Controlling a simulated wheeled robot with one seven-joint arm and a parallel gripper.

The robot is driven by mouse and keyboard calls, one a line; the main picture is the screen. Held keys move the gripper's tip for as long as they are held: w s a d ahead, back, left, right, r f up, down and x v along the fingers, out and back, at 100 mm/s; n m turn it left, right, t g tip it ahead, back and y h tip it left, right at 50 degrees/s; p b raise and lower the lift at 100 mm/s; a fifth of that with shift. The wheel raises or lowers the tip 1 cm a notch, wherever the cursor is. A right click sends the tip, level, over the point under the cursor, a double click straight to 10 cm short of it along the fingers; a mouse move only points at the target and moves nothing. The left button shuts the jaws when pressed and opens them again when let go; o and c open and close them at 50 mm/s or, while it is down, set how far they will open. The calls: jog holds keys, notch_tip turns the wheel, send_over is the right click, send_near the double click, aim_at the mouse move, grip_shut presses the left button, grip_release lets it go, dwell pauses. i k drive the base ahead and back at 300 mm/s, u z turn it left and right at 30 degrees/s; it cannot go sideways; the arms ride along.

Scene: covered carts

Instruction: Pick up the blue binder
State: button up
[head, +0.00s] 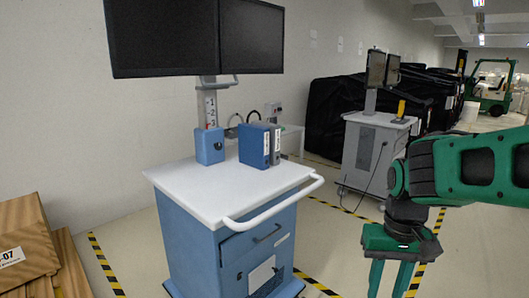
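The blue binder (253,147) stands upright on the white top of the blue cart (180,183), toward its back. A grey-blue binder (276,146) stands close against its right side. My gripper (388,284) is at the lower right, to the right of the cart and well apart from the binder. Its two green fingers point down with a gap between them and nothing visible in it. The fingertips are near the bottom edge of the picture.
Two dark monitors (160,40) hang over the cart on a post with a blue base (209,147), left of the binder. A white handle (275,212) rims the cart's front right. A grey cart (362,150) stands behind.

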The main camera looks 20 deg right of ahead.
aim_at(253, 140)
jog(key=z, duration=0.5)
jog(key=k, duration=1.1)
jog(key=z, duration=0.75)
jog(key=i, duration=1.85)
jog(key=u, duration=0.95)
jog(key=i, duration=0.7)
jog(key=u, duration=0.5)
